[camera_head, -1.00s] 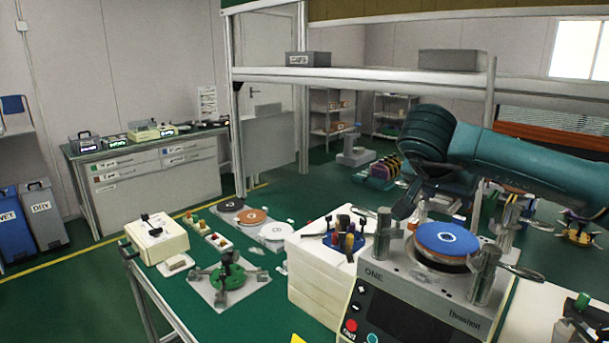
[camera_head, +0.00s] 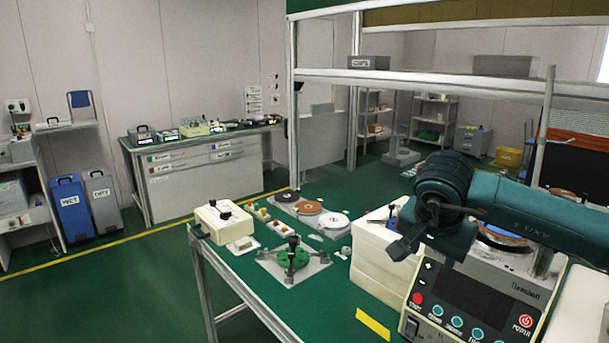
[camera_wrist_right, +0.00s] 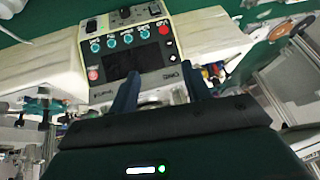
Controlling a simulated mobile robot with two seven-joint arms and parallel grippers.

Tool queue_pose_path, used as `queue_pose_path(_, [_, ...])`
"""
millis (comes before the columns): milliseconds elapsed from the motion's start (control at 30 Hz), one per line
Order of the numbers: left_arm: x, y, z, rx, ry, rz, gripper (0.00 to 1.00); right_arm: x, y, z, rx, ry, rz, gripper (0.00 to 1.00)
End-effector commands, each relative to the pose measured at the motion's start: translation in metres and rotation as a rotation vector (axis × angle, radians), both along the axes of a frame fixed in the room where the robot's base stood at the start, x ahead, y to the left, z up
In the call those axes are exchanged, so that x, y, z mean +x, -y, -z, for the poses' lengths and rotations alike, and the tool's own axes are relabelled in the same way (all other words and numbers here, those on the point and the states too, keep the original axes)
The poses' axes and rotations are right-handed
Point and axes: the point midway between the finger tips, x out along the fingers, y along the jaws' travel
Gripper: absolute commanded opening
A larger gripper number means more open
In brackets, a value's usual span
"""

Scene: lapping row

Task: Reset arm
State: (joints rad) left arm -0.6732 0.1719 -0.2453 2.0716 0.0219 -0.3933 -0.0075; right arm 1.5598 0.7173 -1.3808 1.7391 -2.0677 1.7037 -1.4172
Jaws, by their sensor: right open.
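My right gripper (camera_head: 403,240) hangs at the end of my teal right arm in the head view. It is in front of the lapping machine (camera_head: 512,283) and beside the white block stack (camera_head: 377,262). In the right wrist view the two dark fingers of the right gripper (camera_wrist_right: 160,88) stand apart with nothing between them. The lapping machine's control panel (camera_wrist_right: 128,58) shows beyond them. My arm hides much of the machine's top, and only part of its blue-and-orange disc (camera_head: 503,236) shows. My left gripper is not in view.
A green fixture (camera_head: 291,260), a cream box (camera_head: 223,222) and flat discs (camera_head: 308,208) lie on the green bench. A yellow card (camera_head: 373,324) lies near its front edge. A shelf frame (camera_head: 450,83) stands above. Open green floor lies left of the bench.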

Motion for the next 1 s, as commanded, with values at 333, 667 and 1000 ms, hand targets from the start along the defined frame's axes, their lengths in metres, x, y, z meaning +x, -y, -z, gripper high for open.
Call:
queue_pose_path(333, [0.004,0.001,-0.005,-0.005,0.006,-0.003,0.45,-0.114,-0.197,0.104,0.9,-0.516,0.04,0.48])
queue_pose_path(667, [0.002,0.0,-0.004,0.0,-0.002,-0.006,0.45,-0.18,-0.287,0.044,1.818,-1.312,0.741,0.48])
queue_pose_path(1000, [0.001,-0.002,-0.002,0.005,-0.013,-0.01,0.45,-0.125,-0.203,0.093,-1.501,1.414,-1.424,0.48])
